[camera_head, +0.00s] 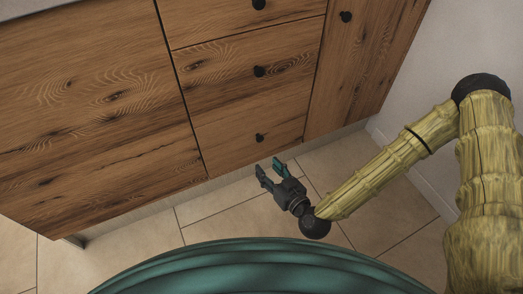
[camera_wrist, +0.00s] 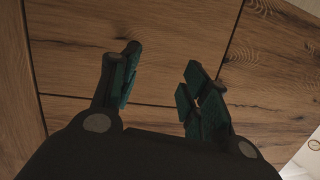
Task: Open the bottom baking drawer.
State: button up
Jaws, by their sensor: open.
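The bottom drawer (camera_head: 236,142) is the lowest of a stack of wooden drawers in the head view. It looks shut, flush with the fronts around it, and has a small black knob (camera_head: 259,138). My gripper (camera_head: 269,170) is open and empty, apart from the drawer, low in front of it near the floor. In the wrist view my gripper (camera_wrist: 158,88) has its fingers spread before wooden fronts (camera_wrist: 75,60) with dark seams. No knob can be made out there; it may be hidden by the fingers.
Two drawers with black knobs are above, the nearer being the middle drawer (camera_head: 228,82). A tall door (camera_head: 350,70) with a knob is to the right, a wide plain panel (camera_head: 90,100) to the left. Tiled floor (camera_head: 225,205) lies in front. A white wall (camera_head: 460,40) bounds the right.

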aim_at(261, 140)
jog(key=w+t+b, duration=0.1)
jog(key=w+b, duration=0.1)
jog(key=w, duration=0.2)
jog(key=w+a+b, duration=0.1)
jog(key=w+b, duration=0.2)
jog(key=w+f+t+b, duration=0.1)
jog(key=w+b, duration=0.2)
jog(key=w, duration=0.1)
jog(key=shift+w+a+f+t+h, duration=0.1)
jog(key=shift+w+a+t+h, duration=0.2)
jog(key=shift+a, duration=0.1)
jog(key=shift+b+x, duration=0.3)
jog(key=shift+x, duration=0.45)
grip_shut()
